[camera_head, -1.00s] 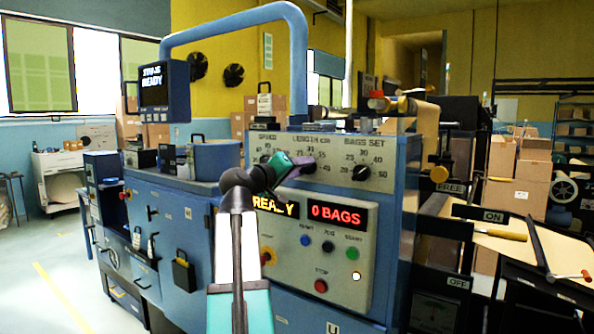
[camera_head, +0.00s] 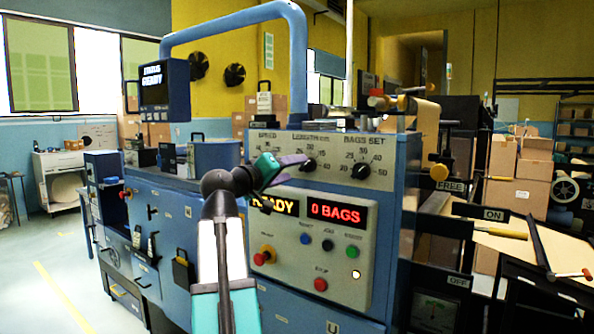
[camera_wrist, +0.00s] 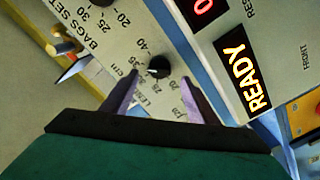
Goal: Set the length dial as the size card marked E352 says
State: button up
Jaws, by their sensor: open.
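The length dial (camera_head: 310,164) is a black knob under the "LENGTH" lettering, in the middle of the machine's top panel. In the wrist view the same dial (camera_wrist: 159,66) has a pale pointer mark towards the lower left; the number it meets is too small to read surely. My gripper (camera_head: 296,167) is open with purple fingers, just left of the dial in the head view. In the wrist view my gripper's fingers (camera_wrist: 160,82) straddle the space just short of the knob, and nothing is held. I cannot make out a card marked E352.
The bags set dial (camera_head: 360,171) sits right of the length dial. Below are the red "0 BAGS" display (camera_head: 337,213), the yellow READY display (camera_wrist: 243,68), several push buttons and a red stop button (camera_head: 320,284). A blue pipe (camera_head: 299,75) rises behind the panel.

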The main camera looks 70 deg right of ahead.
jog(key=v, duration=0.9)
jog(key=shift+b, duration=0.4)
jog(key=shift+w, duration=0.1)
